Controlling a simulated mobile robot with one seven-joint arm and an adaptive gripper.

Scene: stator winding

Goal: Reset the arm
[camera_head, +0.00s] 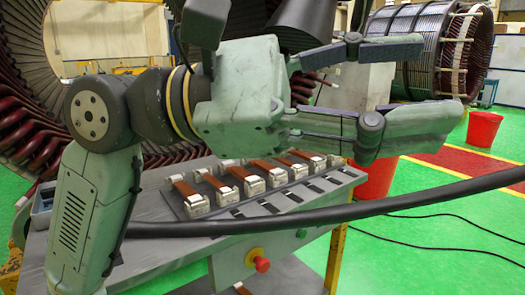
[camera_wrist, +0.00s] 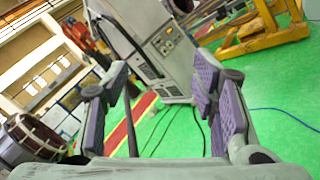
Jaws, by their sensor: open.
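My gripper (camera_head: 400,90) is raised above the workbench and points to the right in the head view. Its two fingers are spread apart with nothing between them. In the wrist view my gripper (camera_wrist: 165,95) also shows both purple-padded fingers apart, with the green floor and a grey cabinet beyond. My arm bends up from the lower left of the head view.
A workbench (camera_head: 190,258) stands below, with several brown-strapped metal clamps (camera_head: 240,180) on its top and a red button (camera_head: 262,265) on its front. A black cable (camera_head: 400,207) crosses in front. Stator coils (camera_head: 425,50) and a red bucket (camera_head: 484,128) stand behind.

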